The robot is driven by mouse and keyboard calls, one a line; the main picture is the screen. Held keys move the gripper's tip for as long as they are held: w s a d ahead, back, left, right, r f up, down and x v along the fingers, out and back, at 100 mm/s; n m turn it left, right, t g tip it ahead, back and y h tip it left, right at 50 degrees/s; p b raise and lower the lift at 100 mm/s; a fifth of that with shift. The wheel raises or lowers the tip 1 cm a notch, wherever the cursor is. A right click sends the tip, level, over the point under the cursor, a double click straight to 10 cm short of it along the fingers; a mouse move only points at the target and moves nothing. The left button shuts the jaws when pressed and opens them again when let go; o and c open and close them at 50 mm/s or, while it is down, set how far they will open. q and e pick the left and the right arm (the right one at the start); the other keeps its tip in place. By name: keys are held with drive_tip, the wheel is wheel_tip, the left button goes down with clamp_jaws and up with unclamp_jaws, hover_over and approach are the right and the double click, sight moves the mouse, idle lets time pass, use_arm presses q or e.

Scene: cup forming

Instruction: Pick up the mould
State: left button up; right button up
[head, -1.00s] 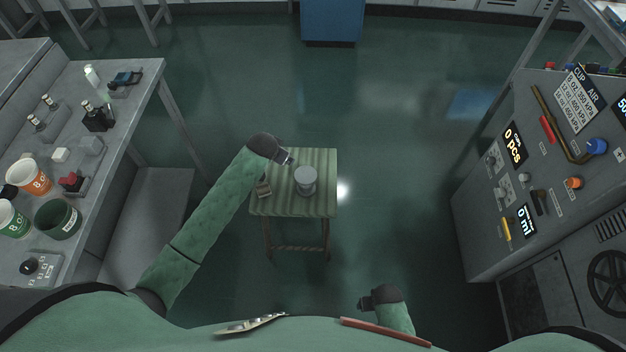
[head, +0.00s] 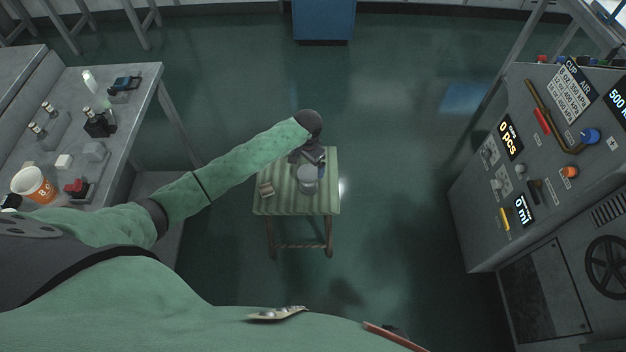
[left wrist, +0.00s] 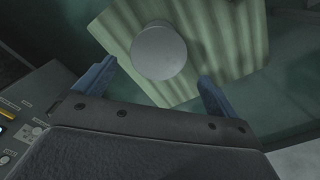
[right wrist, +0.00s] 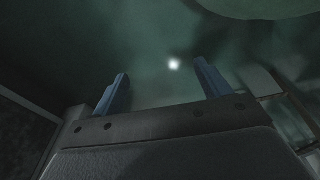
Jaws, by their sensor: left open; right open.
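The mould (head: 307,181) is a grey metal cylinder standing upright on a small striped green stool (head: 277,203). My left gripper (head: 314,158) is at the far side of the mould, close to it in the head view. In the left wrist view the mould's round grey top (left wrist: 159,51) lies beyond and between the two open blue fingers (left wrist: 153,84), with nothing held. My right gripper (right wrist: 162,88) is open and empty in the right wrist view, over the floor. It does not show in the head view.
A grey bench with a paper cup (head: 33,184) and bottles stands at the left. A control panel (head: 540,170) stands at the right. The floor around the stool is clear.

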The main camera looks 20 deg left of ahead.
sight(308, 173)
use_arm(q)
drive_tip(key=shift+s+f+p, duration=0.1)
drive_tip(key=shift+f+p, duration=0.35)
drive_tip(key=shift+f, duration=0.85)
drive_tip(key=f, duration=0.1)
drive_tip(key=f+p, duration=0.1)
drive_tip(key=f, duration=0.1)
drive_tip(key=f+p, duration=0.1)
drive_tip(key=shift+s+f, duration=0.15)
drive_tip(key=shift+s, duration=0.15)
drive_tip(key=shift+f, duration=0.45)
drive_tip(key=shift+p, duration=0.3)
drive_tip(key=c, duration=1.4)
use_arm(e)
drive_tip(key=s+d+f, duration=0.3)
drive_tip(key=s+f, duration=0.1)
drive_tip(key=f, duration=0.1)
